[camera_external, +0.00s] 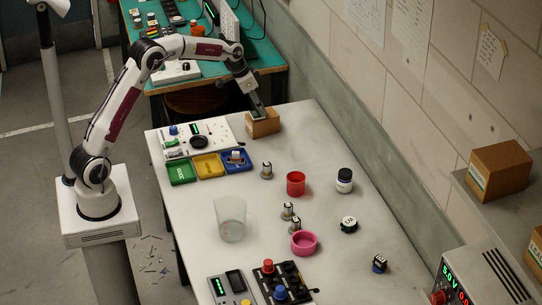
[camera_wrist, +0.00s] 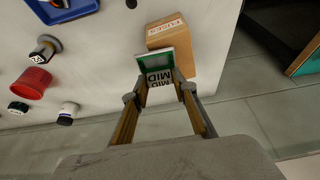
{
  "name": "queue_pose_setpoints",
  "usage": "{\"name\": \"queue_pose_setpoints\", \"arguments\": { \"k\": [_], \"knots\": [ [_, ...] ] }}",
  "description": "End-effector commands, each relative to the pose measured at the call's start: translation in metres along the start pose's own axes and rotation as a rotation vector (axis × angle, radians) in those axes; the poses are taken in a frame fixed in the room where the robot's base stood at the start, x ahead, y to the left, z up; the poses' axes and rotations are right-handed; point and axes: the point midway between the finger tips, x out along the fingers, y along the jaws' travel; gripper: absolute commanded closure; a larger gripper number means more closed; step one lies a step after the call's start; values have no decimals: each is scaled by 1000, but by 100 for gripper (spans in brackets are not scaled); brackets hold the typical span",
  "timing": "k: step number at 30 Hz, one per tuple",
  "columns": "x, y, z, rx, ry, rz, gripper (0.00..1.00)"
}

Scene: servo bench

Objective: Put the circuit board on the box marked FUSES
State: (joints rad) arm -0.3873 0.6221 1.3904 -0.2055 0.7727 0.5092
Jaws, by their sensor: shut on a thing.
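A brown cardboard box marked FUSES (camera_external: 264,125) stands at the far edge of the white bench. In the wrist view the box (camera_wrist: 174,32) shows its red lettering on top. My gripper (camera_external: 257,104) is right over the box. The board overlaps part of the box in the wrist view. I cannot tell whether it touches the box top.
Green, yellow and blue trays (camera_external: 209,167) and a white control panel (camera_external: 200,138) lie left of the box. A red cup (camera_external: 296,184), a clear beaker (camera_external: 230,218) and a pink ring (camera_external: 303,243) stand further forward. A wall runs along the right.

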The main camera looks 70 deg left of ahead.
Motion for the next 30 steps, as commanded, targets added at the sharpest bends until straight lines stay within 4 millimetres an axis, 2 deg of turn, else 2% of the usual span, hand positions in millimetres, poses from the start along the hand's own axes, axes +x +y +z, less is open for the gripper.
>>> {"name": "queue_pose_setpoints", "arguments": {
  "k": [6, 21, 22, 24, 30],
  "knots": [
    [18, 0, 8, -2, -1, 1, 93],
    [22, 0, 9, -1, 0, 0, 93],
    [23, 0, 10, -1, 0, 0, 70],
    [22, 0, 10, -1, 0, 0, 56],
    [22, 0, 10, -1, 0, 0, 56]
  ]
}}
